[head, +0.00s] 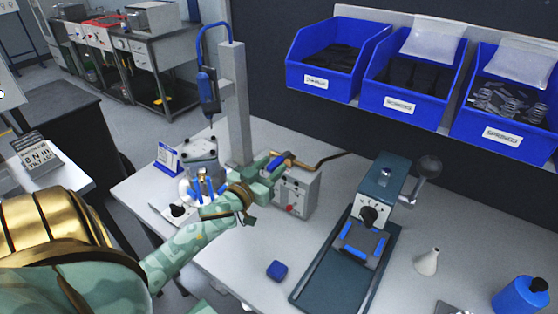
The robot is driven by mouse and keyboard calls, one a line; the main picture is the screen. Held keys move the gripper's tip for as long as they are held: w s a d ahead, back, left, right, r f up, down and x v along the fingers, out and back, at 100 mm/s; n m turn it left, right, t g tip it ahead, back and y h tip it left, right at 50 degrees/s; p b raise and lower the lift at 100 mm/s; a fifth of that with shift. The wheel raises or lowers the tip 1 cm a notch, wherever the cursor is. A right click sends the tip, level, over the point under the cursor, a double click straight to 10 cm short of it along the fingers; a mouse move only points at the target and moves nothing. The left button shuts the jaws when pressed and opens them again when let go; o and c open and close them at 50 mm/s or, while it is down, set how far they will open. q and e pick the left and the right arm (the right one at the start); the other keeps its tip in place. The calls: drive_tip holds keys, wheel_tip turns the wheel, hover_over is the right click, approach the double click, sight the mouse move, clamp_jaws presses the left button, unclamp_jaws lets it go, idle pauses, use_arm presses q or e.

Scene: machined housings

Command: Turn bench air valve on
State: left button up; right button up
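The bench air valve appears to be at the grey box (299,192) on the workbench, where a small blue part (284,157) and a brass-coloured pipe (322,162) sit at its top. The box front has a red knob and small markings. My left gripper (277,166) is at the top left of this box, right by the blue part, and covers some of the valve. Whether its fingers touch or enclose the blue part is too small to tell. My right gripper is not in view.
A grey post (234,105) with a hanging blue tool (208,90) stands behind my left arm. A fixture with blue clamps (202,180) is left of the gripper. Right are a dark press (380,190), a white funnel (427,262) and a blue bottle (520,296). A blue block (277,270) lies in front.

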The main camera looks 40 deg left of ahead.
sight(282, 157)
use_arm(q)
drive_tip(key=w, duration=0.4)
drive_tip(key=shift+a, duration=0.2)
clamp_jaws()
